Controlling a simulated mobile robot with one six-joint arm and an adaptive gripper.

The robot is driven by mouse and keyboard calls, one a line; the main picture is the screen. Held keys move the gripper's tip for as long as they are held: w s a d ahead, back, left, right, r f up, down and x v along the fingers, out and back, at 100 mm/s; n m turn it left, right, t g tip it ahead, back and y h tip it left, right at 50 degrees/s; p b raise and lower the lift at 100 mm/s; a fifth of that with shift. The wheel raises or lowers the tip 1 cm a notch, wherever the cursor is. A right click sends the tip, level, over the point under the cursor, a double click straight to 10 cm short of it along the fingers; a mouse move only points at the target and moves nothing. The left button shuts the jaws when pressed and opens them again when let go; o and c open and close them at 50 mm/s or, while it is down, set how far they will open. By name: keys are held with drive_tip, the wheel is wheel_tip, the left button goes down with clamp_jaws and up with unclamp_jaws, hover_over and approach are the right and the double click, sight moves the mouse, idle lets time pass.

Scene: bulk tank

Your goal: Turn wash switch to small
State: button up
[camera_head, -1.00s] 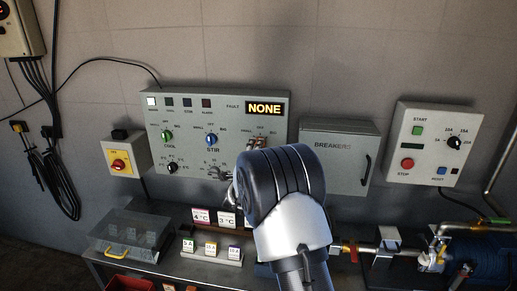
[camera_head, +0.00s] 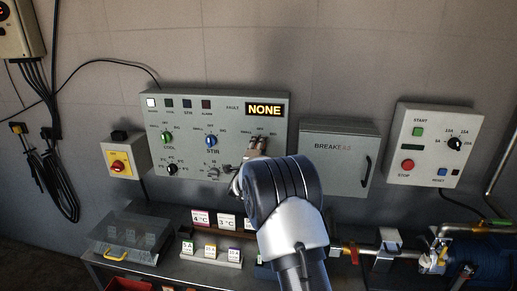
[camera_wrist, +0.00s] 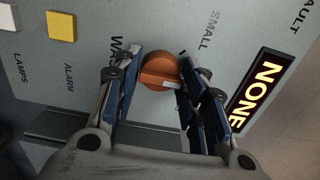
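The wash switch is an orange round knob (camera_wrist: 158,72) with a light mark at its right edge in the wrist view. The mark points right, away from the SMALL label, which stands up and right of the knob. The WASH label is partly hidden by the left finger. My gripper (camera_wrist: 160,68) has one finger on each side of the knob, with the fingers apart; I cannot tell whether they touch it.
The NONE fault display (camera_head: 264,110) is just above my gripper. The COOL knob (camera_head: 167,138) and STIR knob (camera_head: 211,141) are to the left. The breaker box (camera_head: 337,165) stands close on the right. A bench with labelled blocks (camera_head: 210,251) lies below.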

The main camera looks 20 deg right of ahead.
drive_tip(key=c, duration=0.6)
drive_tip(key=n, duration=1)
idle(0.3)
idle(0.3)
drive_tip(key=o, duration=1.1)
